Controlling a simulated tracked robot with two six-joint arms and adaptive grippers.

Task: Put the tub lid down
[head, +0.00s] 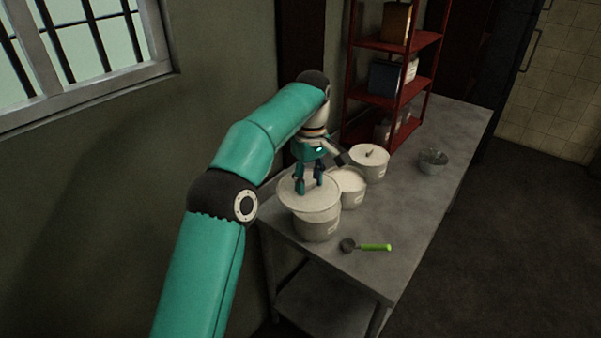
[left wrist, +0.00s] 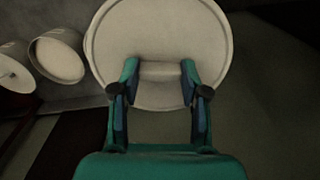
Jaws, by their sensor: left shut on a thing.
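The round pale tub lid (head: 326,203) is in my left gripper (head: 309,188), whose fingers come down on it from above. In the left wrist view the lid (left wrist: 112,55) fills the upper middle, its raised grip between the two fingertips (left wrist: 160,88) of my left gripper. A pale tub (head: 317,230) shows below the lid at the table's near end; I cannot tell whether lid and tub touch. An open tub with white contents (head: 350,187) stands just behind; it also shows in the left wrist view (left wrist: 58,58). My right gripper is out of view.
A scoop with a green handle (head: 372,247) lies near the front. A red shelf (head: 403,95) rises behind. The table's right side has free room.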

